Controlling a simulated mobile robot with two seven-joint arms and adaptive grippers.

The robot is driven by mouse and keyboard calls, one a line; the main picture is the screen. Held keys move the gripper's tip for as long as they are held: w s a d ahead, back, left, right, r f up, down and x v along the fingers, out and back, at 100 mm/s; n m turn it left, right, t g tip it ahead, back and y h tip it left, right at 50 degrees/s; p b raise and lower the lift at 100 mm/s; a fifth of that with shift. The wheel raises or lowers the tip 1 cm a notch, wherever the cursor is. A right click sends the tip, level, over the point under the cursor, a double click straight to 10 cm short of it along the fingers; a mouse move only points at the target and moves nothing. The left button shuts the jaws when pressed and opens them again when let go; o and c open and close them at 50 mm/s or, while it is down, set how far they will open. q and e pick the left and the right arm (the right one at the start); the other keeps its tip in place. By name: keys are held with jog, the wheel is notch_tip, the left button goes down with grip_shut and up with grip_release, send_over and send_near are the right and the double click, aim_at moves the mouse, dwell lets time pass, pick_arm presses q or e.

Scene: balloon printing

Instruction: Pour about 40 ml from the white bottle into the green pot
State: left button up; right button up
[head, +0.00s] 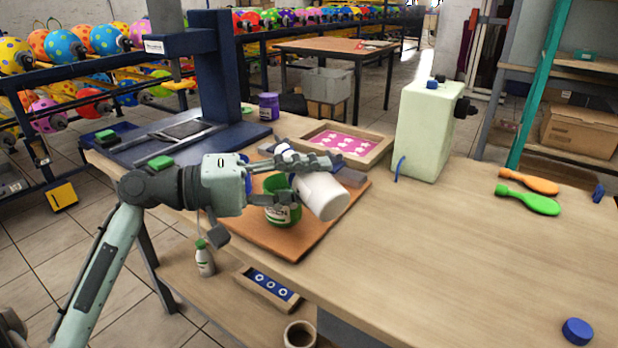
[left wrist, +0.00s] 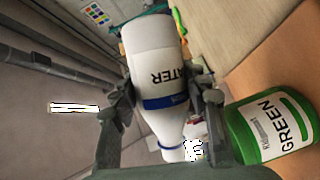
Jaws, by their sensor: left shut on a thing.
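My left gripper (head: 325,178) is shut around the white bottle (head: 325,197). In the left wrist view the fingers clasp both sides of the bottle (left wrist: 158,55), which shows a blue band and the letters "ATER". The bottle is tipped to about horizontal, with its base toward the head camera and its neck pointing away. The neck is above the green pot (head: 283,214), apart from it. The pot stands upright on the brown board; its label reads "GREEN" in the left wrist view (left wrist: 275,130). I cannot make out a stream or the pot's contents. My right gripper is not in view.
The brown board (head: 292,247) lies on the wooden table (head: 450,260). A tray with a pink star screen (head: 345,142) and a pale tank (head: 425,130) stand behind. Orange (head: 530,181) and green (head: 528,200) paddles lie right. The table's right front is mostly clear.

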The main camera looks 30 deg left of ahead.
pick_arm(q)
jog(key=shift+f+n, duration=0.15)
jog(key=shift+n, duration=0.25)
jog(key=shift+r+m+p, duration=0.6)
jog(key=shift+r+m, duration=0.05)
jog(key=shift+m, duration=0.35)
jog(key=shift+y, duration=0.3)
jog(key=shift+w+a+r+m+y+p, duration=0.1)
jog(key=shift+a+r+m+y+p, duration=0.15)
jog(key=shift+m, duration=0.3)
jog(key=shift+w+a+r+m+y+p, duration=0.1)
jog(key=shift+r+m+y, duration=0.2)
jog(key=shift+m, duration=0.55)
jog(key=shift+a, duration=0.1)
jog(key=shift+w+a+r+m+y, duration=0.2)
jog(key=shift+a+m+y, duration=0.1)
jog(key=shift+m+y, duration=0.25)
jog(key=shift+w+a+r+m+y, duration=0.15)
jog(key=shift+a+m+y, duration=0.2)
jog(key=shift+m, duration=0.3)
